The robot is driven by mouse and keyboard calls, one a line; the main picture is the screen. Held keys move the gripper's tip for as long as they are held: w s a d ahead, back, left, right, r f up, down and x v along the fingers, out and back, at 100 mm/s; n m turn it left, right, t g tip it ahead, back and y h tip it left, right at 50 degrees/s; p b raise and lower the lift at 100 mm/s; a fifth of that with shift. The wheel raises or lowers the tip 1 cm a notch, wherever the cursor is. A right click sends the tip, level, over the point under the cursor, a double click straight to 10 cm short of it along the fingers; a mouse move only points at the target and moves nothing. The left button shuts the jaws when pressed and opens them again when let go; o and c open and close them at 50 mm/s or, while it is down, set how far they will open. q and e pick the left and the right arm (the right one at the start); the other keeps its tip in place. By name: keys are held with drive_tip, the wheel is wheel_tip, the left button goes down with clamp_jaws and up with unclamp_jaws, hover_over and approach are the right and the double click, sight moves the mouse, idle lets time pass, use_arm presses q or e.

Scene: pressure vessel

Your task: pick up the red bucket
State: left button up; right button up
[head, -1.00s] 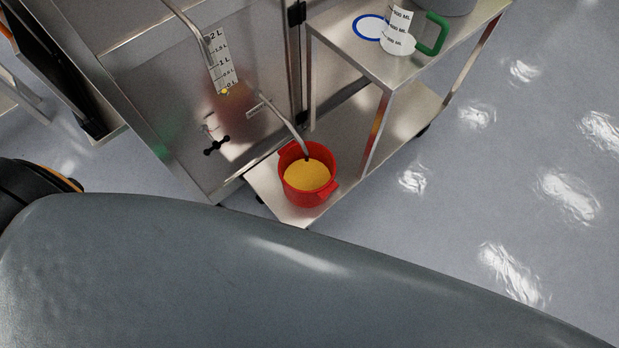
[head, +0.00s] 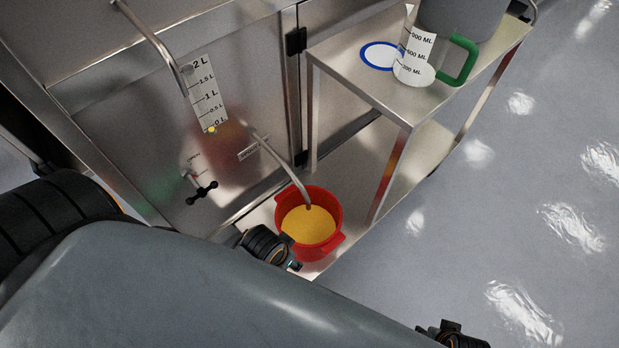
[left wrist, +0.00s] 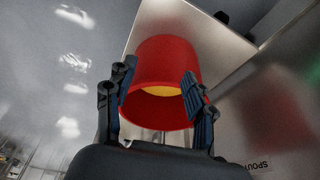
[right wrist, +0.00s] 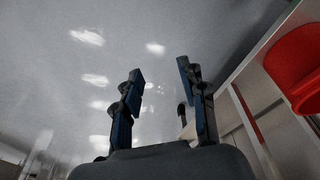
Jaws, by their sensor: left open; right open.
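The red bucket (head: 322,247) stands on the lower shelf of a metal cart, under the spout pipe (head: 283,165), with yellow contents. In the head view part of my left gripper (head: 292,262) shows at the bucket's lower left side. In the left wrist view the bucket (left wrist: 165,62) lies beyond and between the open fingers of my left gripper (left wrist: 160,95); contact cannot be told. My right gripper (right wrist: 160,85) is open and empty in the right wrist view, with the bucket (right wrist: 300,62) off to its right. In the head view only part of my right wrist shows at the bottom edge.
The cart's upper shelf (head: 345,62) holds a grey container with a green handle (head: 462,62) and a measuring label. A steel vessel cabinet (head: 130,95) with a level scale and a black valve handle (head: 202,192) stands left. The floor right is clear.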

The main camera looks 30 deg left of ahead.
use_arm(q)
drive_tip(key=w+d+r+b, duration=0.3)
drive_tip(key=r, duration=0.3)
drive_tip(key=m+g+b, duration=0.1)
drive_tip(key=m+g, duration=0.1)
drive_tip(key=g, duration=0.1)
hover_over(334, 241)
drive_tip(key=f, duration=0.2)
use_arm(e)
wheel_tip(334, 241, down, 11)
drive_tip(key=s, duration=0.1)
use_arm(q)
wheel_tip(334, 241, down, 7)
drive_tip(key=b, duration=0.3)
drive_tip(key=shift+s+d, duration=0.1)
drive_tip(key=shift+f, duration=0.65)
wheel_tip(334, 241, down, 4)
drive_tip(key=shift+f+b, duration=0.15)
drive_tip(key=shift+b, duration=1.1)
clamp_jaws()
use_arm(e)
drive_tip(key=w+v, duration=0.2)
drive_tip(key=v, duration=0.6)
drive_tip(key=w+r+v, duration=0.1)
drive_tip(key=w+v, duration=0.1)
drive_tip(key=v, duration=0.7)
drive_tip(key=shift+t, duration=0.4)
